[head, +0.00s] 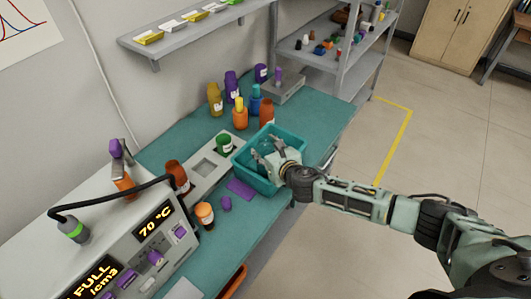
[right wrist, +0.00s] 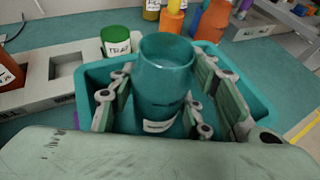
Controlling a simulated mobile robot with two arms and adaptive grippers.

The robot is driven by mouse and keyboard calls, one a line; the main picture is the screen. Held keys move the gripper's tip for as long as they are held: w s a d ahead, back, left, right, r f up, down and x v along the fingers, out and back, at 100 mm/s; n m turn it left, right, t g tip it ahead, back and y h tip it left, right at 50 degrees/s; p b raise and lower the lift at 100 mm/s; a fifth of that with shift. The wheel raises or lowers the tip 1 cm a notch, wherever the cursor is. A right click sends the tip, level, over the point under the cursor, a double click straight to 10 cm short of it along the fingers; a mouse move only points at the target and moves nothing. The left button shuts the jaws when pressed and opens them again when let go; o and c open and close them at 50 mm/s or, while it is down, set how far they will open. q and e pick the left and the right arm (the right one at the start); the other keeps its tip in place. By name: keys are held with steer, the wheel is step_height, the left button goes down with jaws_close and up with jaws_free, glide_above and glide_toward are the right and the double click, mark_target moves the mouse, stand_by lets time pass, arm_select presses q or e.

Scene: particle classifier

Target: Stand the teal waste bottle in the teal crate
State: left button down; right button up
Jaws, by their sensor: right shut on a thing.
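The teal waste bottle (right wrist: 165,75) stands roughly upright between the fingers of my right gripper (right wrist: 165,100) in the right wrist view. Its open mouth faces up and a white label shows low on its side. The gripper is shut on it. The teal crate (right wrist: 258,98) surrounds the bottle and fingers; it also shows in the head view (head: 252,178) on the bench, with my right gripper (head: 266,153) reaching in from the right. Whether the bottle touches the crate floor is hidden. My left gripper is not in view.
A green jar (head: 224,143) sits in the grey tray (head: 205,168) left of the crate. Several orange, yellow, blue and purple bottles stand behind it. A purple mat (head: 241,189) lies in front. The instrument panel (head: 140,245) is at lower left.

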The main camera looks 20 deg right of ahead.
steer(key=shift+f, duration=0.35)
steer(key=shift+f, duration=0.15)
steer(key=o, duration=1)
steer(key=shift+f, duration=0.15)
steer(key=o, duration=0.5)
steer(key=shift+c, duration=0.2)
